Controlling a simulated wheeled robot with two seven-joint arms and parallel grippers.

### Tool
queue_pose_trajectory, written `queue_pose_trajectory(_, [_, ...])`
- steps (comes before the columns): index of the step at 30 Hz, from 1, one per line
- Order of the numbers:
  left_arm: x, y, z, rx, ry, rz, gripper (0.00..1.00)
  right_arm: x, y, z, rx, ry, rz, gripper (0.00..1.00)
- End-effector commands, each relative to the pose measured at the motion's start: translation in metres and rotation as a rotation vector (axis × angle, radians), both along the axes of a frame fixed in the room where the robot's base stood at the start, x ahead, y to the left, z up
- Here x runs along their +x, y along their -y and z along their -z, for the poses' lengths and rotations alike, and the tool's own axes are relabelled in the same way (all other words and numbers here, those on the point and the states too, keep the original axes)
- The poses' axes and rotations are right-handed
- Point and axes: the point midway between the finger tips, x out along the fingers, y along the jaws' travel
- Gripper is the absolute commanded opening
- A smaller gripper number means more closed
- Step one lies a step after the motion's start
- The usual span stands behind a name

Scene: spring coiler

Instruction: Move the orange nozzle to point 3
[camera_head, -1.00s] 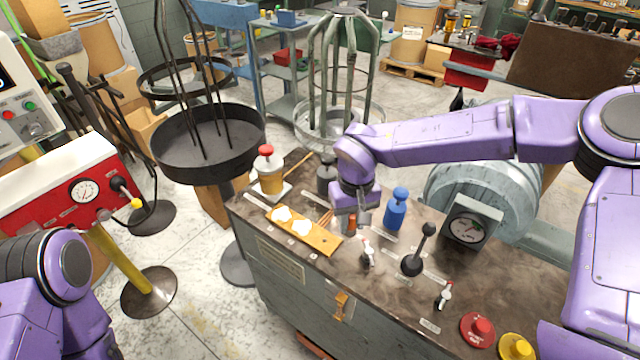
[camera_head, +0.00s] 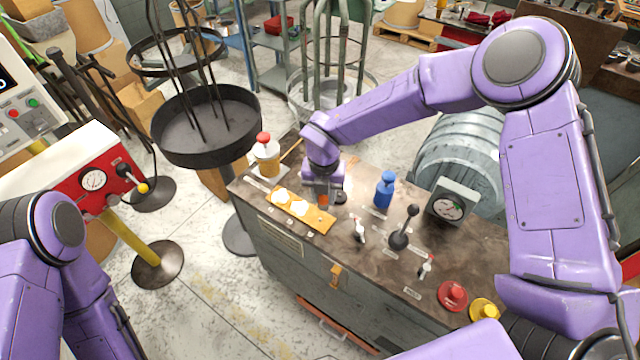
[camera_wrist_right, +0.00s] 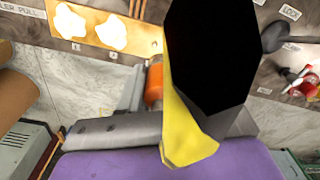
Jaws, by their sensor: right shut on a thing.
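The orange nozzle (camera_head: 323,200) is in my right gripper (camera_head: 322,187), near the right end of the yellow plate (camera_head: 318,222) on the bench. In the right wrist view the nozzle (camera_wrist_right: 153,85) shows as an orange cylinder beside a grey finger, just beyond the plate's edge. I cannot tell its height above the plate. Two white pieces (camera_head: 280,196) sit on the plate, and its right end is bare. A large black and yellow shape (camera_wrist_right: 195,110) blocks the middle of the wrist view. My left arm shows at the left, but its gripper is out of view.
A blue bottle (camera_head: 385,189), a black lever (camera_head: 402,236) and small switches stand right of the plate. A red-capped container (camera_head: 265,155) stands at the bench's back left. Red (camera_head: 452,295) and yellow (camera_head: 485,309) buttons are at the front right.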

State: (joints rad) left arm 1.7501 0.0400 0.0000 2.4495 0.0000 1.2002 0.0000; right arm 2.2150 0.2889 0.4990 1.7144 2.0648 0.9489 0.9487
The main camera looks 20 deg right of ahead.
Motion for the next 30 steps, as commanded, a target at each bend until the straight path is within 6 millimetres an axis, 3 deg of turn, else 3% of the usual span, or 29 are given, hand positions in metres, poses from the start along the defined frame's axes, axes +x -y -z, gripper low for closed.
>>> queue_pose_trajectory(3, [0.0, 0.0, -0.014, -0.001, -0.001, 0.0, 0.63, 0.003, -0.004, -0.006, -0.008, 0.011, 0.356, 0.0])
queue_pose_trajectory(9, [0.0, 0.0, -0.019, -0.001, -0.001, 0.0, 0.63, 0.006, -0.007, -0.004, -0.009, 0.018, 0.688, 0.0])
queue_pose_trajectory(17, [0.0, 0.0, -0.011, -0.001, -0.001, 0.0, 0.63, 0.006, -0.007, 0.008, -0.01, 0.02, 0.729, 0.0])
queue_pose_trajectory(30, [0.0, 0.0, 0.023, -0.001, -0.001, 0.0, 0.63, 0.006, -0.007, 0.057, -0.008, 0.019, 0.727, 0.0])
